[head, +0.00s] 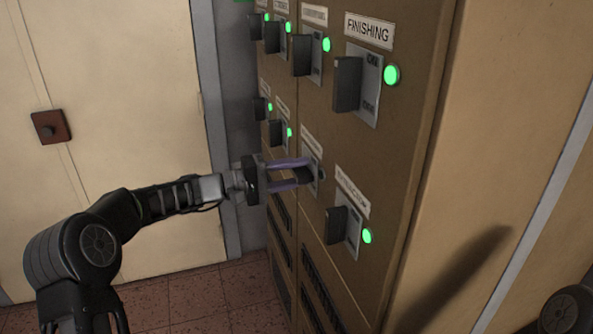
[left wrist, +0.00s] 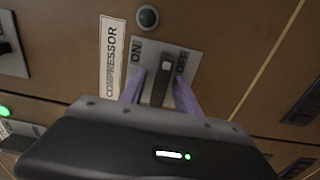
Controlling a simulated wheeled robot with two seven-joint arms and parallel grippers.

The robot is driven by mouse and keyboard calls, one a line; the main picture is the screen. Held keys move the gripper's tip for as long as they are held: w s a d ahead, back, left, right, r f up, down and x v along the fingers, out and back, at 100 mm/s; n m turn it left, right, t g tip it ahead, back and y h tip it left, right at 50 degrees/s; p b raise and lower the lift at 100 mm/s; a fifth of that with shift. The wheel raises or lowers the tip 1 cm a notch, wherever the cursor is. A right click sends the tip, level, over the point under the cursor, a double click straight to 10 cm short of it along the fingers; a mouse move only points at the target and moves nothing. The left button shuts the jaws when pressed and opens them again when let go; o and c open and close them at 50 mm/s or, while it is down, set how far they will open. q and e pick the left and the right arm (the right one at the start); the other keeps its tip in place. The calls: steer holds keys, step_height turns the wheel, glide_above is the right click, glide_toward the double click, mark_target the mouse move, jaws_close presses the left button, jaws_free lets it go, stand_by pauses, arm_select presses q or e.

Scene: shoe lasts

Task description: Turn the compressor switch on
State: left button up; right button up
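The compressor switch has a dark lever (left wrist: 160,85) on a grey plate (left wrist: 200,62) marked ON and OFF, beside a COMPRESSOR label (left wrist: 110,58). Its lamp (left wrist: 148,16) is dark, not lit. In the head view the lever (head: 304,175) is partly hidden by my gripper. My left gripper (head: 293,174) is at the switch, its two purple fingers apart, one on each side of the lever. In the left wrist view the fingers (left wrist: 158,95) straddle the lever; I cannot tell whether they touch it. My right gripper is not in view.
Other switches on the brown cabinet (head: 415,150) have lit green lamps, such as FINISHING (head: 368,32) above right and another switch (head: 345,235) below right. A cream door (head: 120,100) stands at left. Tiled floor (head: 190,300) is clear below.

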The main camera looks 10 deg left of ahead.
arm_select(q)
jaws_close()
stand_by(0.3)
stand_by(0.3)
